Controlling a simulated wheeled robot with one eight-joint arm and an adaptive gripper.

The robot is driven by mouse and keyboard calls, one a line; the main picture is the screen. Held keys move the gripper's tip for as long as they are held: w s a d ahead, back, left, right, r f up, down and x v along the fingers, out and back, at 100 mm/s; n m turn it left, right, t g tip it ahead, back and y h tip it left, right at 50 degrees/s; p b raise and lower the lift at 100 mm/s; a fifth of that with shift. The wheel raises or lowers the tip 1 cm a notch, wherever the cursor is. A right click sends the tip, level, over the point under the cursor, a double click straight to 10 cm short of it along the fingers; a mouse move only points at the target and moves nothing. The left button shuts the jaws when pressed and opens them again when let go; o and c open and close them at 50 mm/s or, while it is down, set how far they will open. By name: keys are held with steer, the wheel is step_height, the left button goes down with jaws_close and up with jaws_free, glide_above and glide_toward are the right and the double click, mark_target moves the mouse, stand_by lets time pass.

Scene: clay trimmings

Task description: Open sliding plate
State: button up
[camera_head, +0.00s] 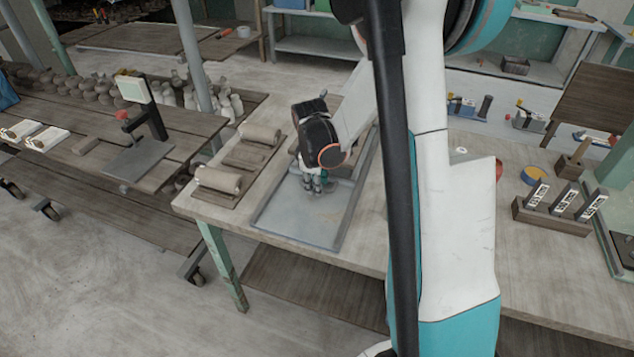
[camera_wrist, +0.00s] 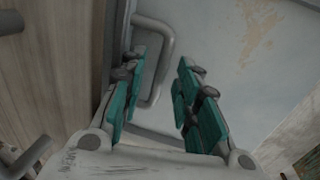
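The sliding plate (camera_wrist: 235,50) is a flat, pale blue-grey sheet with worn tan patches in the wrist view. In the head view it appears as the grey, rimmed panel (camera_head: 285,215) on the wooden table. A bent grey metal handle (camera_wrist: 167,60) stands at its left edge in the wrist view. My gripper (camera_wrist: 160,92) is open, its two teal-padded fingers apart. The handle's lower part shows between the fingers, closer to the left one; I cannot tell whether they touch. In the head view my gripper (camera_head: 315,184) is low over the panel, and my wrist hides its far part.
Clay-coloured rolls (camera_head: 220,179) lie on boards left of the panel. A wooden holder with labelled blocks (camera_head: 552,215) stands on the right of the table (camera_head: 480,300). A stand with a red part (camera_head: 145,105) is on the left bench.

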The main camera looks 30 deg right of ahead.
jaws_close()
steer(key=s+a, duration=0.4)
steer(key=a, duration=0.1)
steer(key=s+a, duration=0.4)
steer(key=a, duration=0.1)
steer(key=s+a, duration=0.3)
steer(key=a, duration=0.2)
steer(key=shift+s+b, duration=0.35)
steer(key=shift+s, duration=0.05)
jaws_free()
steer(key=shift+r, duration=0.1)
step_height(320, 180, up, 12)
steer(key=s+a, duration=0.1)
steer(key=shift+s+a+f, duration=0.2)
steer(key=shift+s+a, duration=0.05)
steer(key=shift+a, duration=0.1)
